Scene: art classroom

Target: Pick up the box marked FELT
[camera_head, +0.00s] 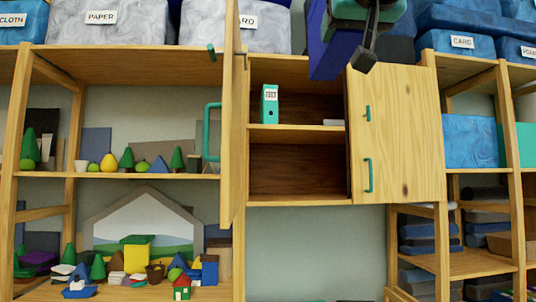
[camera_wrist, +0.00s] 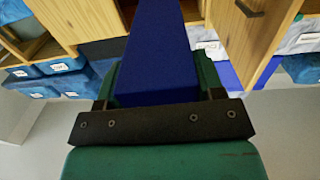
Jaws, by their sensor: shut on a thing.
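My gripper (camera_head: 352,16) shows at the top of the head view, partly cut off by the picture edge, in front of the wall cabinet. In the wrist view my gripper (camera_wrist: 158,82) has its green fingers on both sides of a dark blue box (camera_wrist: 155,50). It is shut on this box. In the head view the dark blue box (camera_head: 332,48) hangs tilted near the top of the open cabinet. I see no label on its visible faces, so I cannot tell whether it is marked FELT.
The wooden cabinet's right door (camera_head: 396,140) and left door (camera_head: 232,120) stand open. A teal file (camera_head: 270,108) with a small, hard-to-read label stands on its upper shelf. Boxes marked PAPER (camera_head: 115,30) and CARD (camera_head: 460,44) sit along the top. Toys (camera_head: 137,255) fill the lower left shelves.

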